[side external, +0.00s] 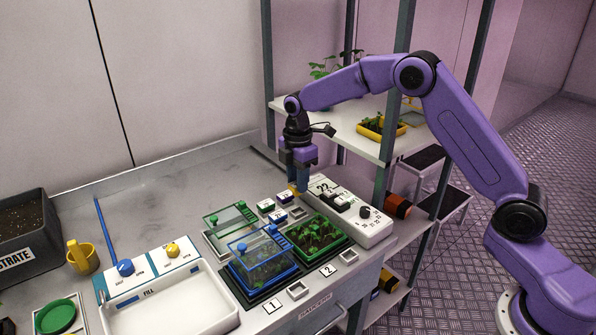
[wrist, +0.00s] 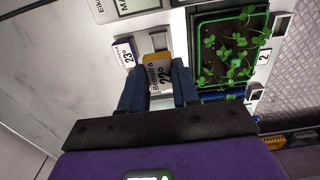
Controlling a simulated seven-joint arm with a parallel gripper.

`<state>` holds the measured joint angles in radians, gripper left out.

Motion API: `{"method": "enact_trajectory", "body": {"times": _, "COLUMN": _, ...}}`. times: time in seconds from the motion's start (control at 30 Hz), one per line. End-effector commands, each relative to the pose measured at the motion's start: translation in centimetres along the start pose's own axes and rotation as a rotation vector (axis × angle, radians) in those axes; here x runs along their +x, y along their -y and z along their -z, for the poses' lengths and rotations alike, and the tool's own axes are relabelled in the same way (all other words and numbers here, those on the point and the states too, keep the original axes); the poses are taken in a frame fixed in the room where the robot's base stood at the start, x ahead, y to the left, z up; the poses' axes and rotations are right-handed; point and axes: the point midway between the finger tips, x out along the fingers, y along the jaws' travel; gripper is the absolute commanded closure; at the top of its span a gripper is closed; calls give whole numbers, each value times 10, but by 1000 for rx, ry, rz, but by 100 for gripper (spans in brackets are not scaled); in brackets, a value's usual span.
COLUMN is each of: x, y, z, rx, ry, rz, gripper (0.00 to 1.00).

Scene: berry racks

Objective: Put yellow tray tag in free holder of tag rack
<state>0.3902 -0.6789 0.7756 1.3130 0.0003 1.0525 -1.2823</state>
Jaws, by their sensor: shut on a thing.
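The yellow tray tag (wrist: 157,72) is pinched between the two blue fingers of my gripper (wrist: 159,84), with its printed face showing "22°" in the wrist view. In the side view my gripper (side external: 299,185) points down over the back of the bench, and a yellow edge of the tag (side external: 292,188) shows at its fingertips. A grey-and-white holder (wrist: 158,40) with no tag visible in it lies just beyond the tag in the wrist view. A purple-edged tag (wrist: 124,53) reading "23°" sits beside it. The tag covers part of the holder's surroundings; contact is unclear.
A green tray of seedlings (side external: 345,241) and a blue tray with a clear lid (side external: 293,269) stand in front of the tags. A white control box (side external: 374,232) is close to the right of my gripper. A shelf post (side external: 383,182) stands behind it.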

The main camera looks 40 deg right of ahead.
Motion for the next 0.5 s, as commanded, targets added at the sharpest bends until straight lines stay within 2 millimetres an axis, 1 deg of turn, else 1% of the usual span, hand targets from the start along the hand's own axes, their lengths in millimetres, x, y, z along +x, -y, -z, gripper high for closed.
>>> {"method": "enact_trajectory", "body": {"times": 0.03, "x": 5, "y": 1, "z": 0, "rx": 0, "ry": 1, "rz": 3, "gripper": 98}}
{"method": "enact_trajectory", "body": {"times": 0.5, "x": 45, "y": 1, "z": 0, "rx": 0, "ry": 1, "rz": 2, "gripper": 98}}
